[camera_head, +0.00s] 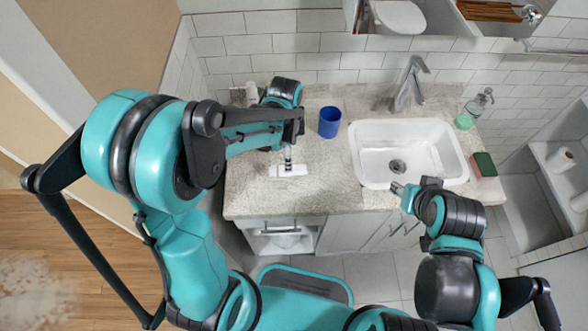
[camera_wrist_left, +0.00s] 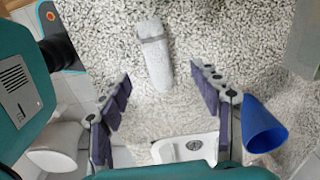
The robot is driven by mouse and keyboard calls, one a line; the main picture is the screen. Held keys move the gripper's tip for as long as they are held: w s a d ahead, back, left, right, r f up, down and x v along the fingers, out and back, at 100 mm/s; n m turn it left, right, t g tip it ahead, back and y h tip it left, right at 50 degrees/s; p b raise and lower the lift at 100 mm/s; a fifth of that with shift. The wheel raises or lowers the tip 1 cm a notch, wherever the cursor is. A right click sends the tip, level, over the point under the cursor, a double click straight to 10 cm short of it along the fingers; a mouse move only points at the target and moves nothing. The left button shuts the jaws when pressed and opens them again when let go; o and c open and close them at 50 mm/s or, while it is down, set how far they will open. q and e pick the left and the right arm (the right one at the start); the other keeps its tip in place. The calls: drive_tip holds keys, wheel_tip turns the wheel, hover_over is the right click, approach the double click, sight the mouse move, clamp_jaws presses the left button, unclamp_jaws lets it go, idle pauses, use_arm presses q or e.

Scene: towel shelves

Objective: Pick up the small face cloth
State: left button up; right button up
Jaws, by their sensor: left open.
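A small white oblong, which I take for the face cloth (camera_head: 290,171), lies on the speckled counter (camera_head: 325,185) left of the sink. In the left wrist view the white cloth (camera_wrist_left: 157,62) lies flat with a greyish band across it. My left gripper (camera_head: 288,152) points down just over it. In the wrist view its fingers (camera_wrist_left: 160,75) are spread apart with the cloth between and beyond their tips. Nothing is gripped. My right gripper (camera_head: 402,188) is over the front edge of the sink, with its finger gap too small to tell.
A blue cup (camera_head: 330,122) stands right of the left gripper and shows close to a finger in the wrist view (camera_wrist_left: 262,128). The white sink (camera_head: 440,135) and faucet (camera_head: 410,82) are farther right. A soap bottle (camera_head: 476,105) and a sponge (camera_head: 484,164) stand beyond it.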

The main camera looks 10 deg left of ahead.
sight(277, 171)
use_arm(q)
drive_tip(key=f, duration=0.2)
drive_tip(key=f+b, duration=0.1)
drive_tip(key=f, duration=0.1)
drive_tip(key=f+b, duration=0.1)
drive_tip(key=f, duration=0.1)
drive_tip(key=shift+s+d, duration=0.15)
drive_tip(key=shift+s, duration=0.15)
drive_tip(key=shift+f+b, duration=0.4)
drive_tip(key=shift+f, duration=0.15)
drive_tip(key=shift+r, duration=0.1)
drive_tip(key=c, duration=1.2)
